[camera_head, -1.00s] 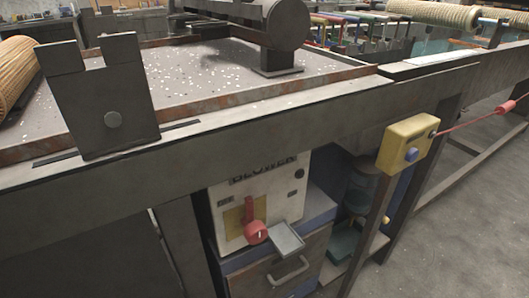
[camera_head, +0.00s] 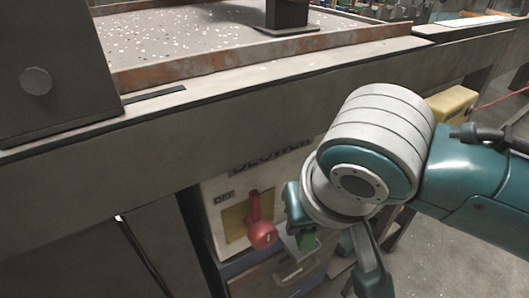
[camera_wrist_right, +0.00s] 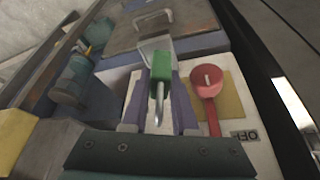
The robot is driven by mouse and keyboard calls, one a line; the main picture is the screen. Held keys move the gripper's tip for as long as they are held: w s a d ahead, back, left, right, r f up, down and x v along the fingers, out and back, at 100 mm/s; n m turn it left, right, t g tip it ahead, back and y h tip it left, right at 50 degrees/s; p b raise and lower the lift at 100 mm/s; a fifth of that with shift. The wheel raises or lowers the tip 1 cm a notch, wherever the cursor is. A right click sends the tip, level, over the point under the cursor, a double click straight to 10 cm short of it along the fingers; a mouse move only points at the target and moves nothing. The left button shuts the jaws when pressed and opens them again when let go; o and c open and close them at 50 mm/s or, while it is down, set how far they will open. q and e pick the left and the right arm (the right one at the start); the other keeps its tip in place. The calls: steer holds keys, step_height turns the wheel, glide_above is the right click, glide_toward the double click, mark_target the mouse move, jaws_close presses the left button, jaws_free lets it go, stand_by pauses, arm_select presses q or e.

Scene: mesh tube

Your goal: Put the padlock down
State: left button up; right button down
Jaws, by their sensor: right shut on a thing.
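The green padlock (camera_wrist_right: 160,68) with its silver shackle is between the two fingers of my right gripper (camera_wrist_right: 161,82) in the right wrist view. The gripper is shut on it. In the head view the padlock (camera_head: 307,239) shows as a small green patch below my right wrist, in front of the blower box. A small grey tray (camera_wrist_right: 154,43) juts from the box beside the padlock. The padlock overlaps the tray's edge in the wrist view; I cannot tell whether they touch. My left gripper is not in view.
The white blower box (camera_head: 226,192) carries a red lever (camera_head: 262,233) on a yellow plate, with OFF lettering, close beside the padlock. A heavy grey beam (camera_head: 230,130) runs above the box. A yellow box (camera_head: 452,103) with a red cord is at the right.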

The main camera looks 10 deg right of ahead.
steer(key=w, duration=0.2)
steer(key=shift+w+b, duration=0.3)
steer(key=shift+w, duration=0.05)
step_height(320, 180, down, 4)
steer(key=shift+r+b, duration=0.15)
steer(key=shift+b, duration=0.9)
steer(key=c, duration=1)
jaws_free()
